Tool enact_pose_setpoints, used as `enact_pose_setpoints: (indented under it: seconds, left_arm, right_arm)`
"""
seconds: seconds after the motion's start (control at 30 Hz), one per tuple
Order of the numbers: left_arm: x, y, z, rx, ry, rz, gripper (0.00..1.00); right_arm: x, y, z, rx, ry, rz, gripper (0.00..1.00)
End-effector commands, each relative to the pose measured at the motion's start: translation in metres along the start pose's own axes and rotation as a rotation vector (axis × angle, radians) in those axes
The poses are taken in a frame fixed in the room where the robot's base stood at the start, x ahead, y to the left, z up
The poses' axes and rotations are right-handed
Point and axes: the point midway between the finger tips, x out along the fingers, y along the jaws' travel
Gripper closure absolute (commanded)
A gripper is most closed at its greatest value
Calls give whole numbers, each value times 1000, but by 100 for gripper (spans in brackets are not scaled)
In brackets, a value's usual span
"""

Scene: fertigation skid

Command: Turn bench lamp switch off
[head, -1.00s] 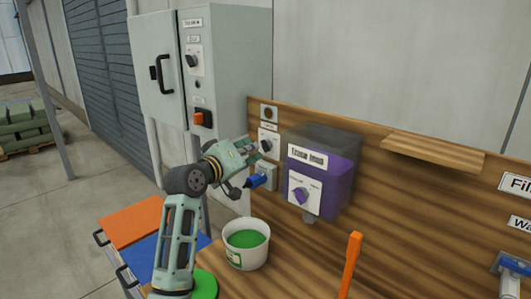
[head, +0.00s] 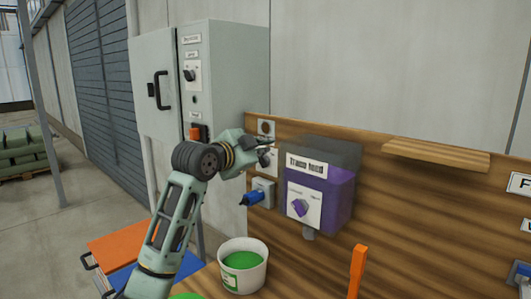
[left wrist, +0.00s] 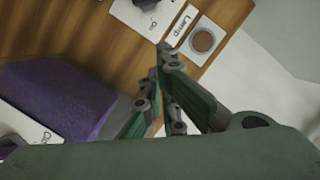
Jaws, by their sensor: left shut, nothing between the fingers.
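A white plate (head: 265,160) with a dark rotary knob is on the left end of the wooden back panel. It also shows at the top of the left wrist view (left wrist: 146,6), with an "On" mark beside the knob. A "Lamp" label (left wrist: 180,24) lies between this plate and a plate with a round brown disc (left wrist: 202,41). The disc also shows in the head view (head: 266,128). My left gripper (head: 272,143) is shut and empty in front of this area, between disc and knob. I cannot tell whether its fingertips (left wrist: 160,60) touch anything.
The purple trace feed tank (head: 322,195) stands close right of the gripper. A blue-handled valve (head: 252,198) is below it. The grey cabinet (head: 238,80) rises on the left. A white bucket of green stuff (head: 243,268) and an orange upright handle (head: 357,268) are on the bench.

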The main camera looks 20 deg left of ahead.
Motion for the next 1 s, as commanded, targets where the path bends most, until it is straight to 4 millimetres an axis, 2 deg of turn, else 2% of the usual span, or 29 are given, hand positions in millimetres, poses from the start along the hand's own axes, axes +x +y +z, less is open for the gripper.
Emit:
enact_pose_setpoints:
  seconds: [0.1,0.33,0.43,0.6,1.0]
  left_arm:
    - [26,-3,-3,-5,0,2,100]
    - [67,-2,-2,-4,-1,2,100]
    - [69,-1,18,-4,-4,1,100]
    - [73,-1,34,-2,-1,-1,100]
    - [74,0,39,-3,0,-1,100]
  right_arm:
    - [-12,0,-1,0,0,0,60]
    - [-25,0,-2,0,0,0,60]
    - [-31,0,-3,0,0,-1,60]
    - [-35,0,-3,0,0,-1,60]
    - [-35,0,-3,0,0,-1,60]
